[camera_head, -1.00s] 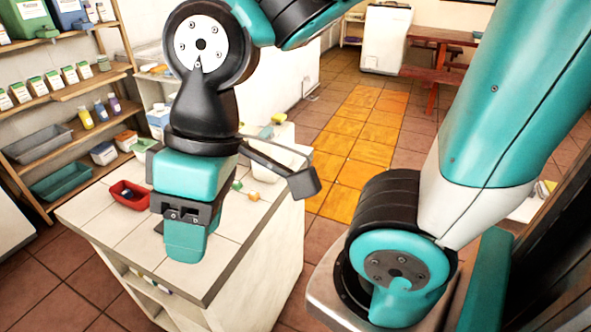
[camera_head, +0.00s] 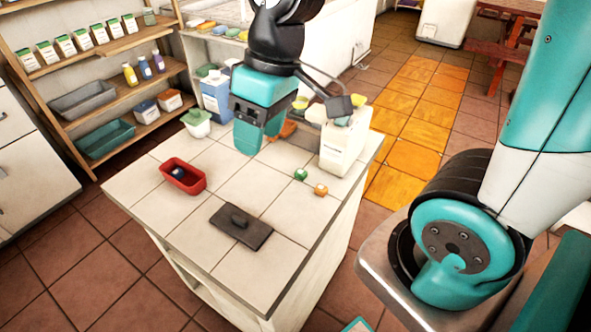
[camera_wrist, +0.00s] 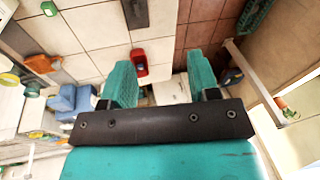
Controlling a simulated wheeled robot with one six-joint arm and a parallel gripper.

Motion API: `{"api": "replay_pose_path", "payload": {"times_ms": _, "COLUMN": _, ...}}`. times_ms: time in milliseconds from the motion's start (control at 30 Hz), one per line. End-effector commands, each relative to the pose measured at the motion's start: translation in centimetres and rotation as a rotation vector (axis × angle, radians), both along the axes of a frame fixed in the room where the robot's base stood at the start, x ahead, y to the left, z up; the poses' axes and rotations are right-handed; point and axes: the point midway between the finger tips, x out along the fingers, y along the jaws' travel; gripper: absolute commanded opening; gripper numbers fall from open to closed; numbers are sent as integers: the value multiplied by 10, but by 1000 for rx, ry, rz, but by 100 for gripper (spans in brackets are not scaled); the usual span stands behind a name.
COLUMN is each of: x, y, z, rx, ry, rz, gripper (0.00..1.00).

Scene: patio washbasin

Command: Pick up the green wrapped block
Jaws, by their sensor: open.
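A small green block, likely the same one, shows at the top left of the wrist view (camera_wrist: 49,8). My gripper (camera_head: 258,138) is over the back part of the counter, to the left of and behind the green block. In the wrist view, its two teal fingers (camera_wrist: 160,80) are wide apart with nothing held between them.
A white bin (camera_head: 340,150) stands behind the blocks, and a blue-and-white container (camera_head: 215,98) at the back. The counter's front left is clear.

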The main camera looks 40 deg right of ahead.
Motion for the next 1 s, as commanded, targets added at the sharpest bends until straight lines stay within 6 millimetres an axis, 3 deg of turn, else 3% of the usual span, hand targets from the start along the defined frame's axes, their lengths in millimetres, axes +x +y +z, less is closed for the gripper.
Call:
{"api": "replay_pose_path", "payload": {"times_ms": 33, "x": 29, "y": -23, "z": -19, "rx": -37, "ry": 13, "rz": -48, "gripper": 55}}
{"api": "replay_pose_path", "payload": {"times_ms": 100, "x": 62, "y": -56, "z": -41, "rx": -88, "ry": 20, "rz": -92, "gripper": 55}}
{"api": "replay_pose_path", "payload": {"times_ms": 200, "x": 97, "y": -103, "z": -73, "rx": -156, "ry": 37, "rz": -143, "gripper": 55}}
{"api": "replay_pose_path", "payload": {"times_ms": 300, "x": 116, "y": -142, "z": -99, "rx": -208, "ry": 56, "rz": -176, "gripper": 55}}
{"api": "replay_pose_path", "payload": {"times_ms": 400, "x": 124, "y": -167, "z": -116, "rx": -240, "ry": 70, "rz": -195, "gripper": 55}}
{"api": "replay_pose_path", "payload": {"times_ms": 567, "x": 127, "y": -180, "z": -138, "rx": -255, "ry": 82, "rz": -202, "gripper": 55}}
{"api": "replay_pose_path", "payload": {"times_ms": 1000, "x": 126, "y": -179, "z": -229, "rx": -254, "ry": 81, "rz": -201, "gripper": 55}}
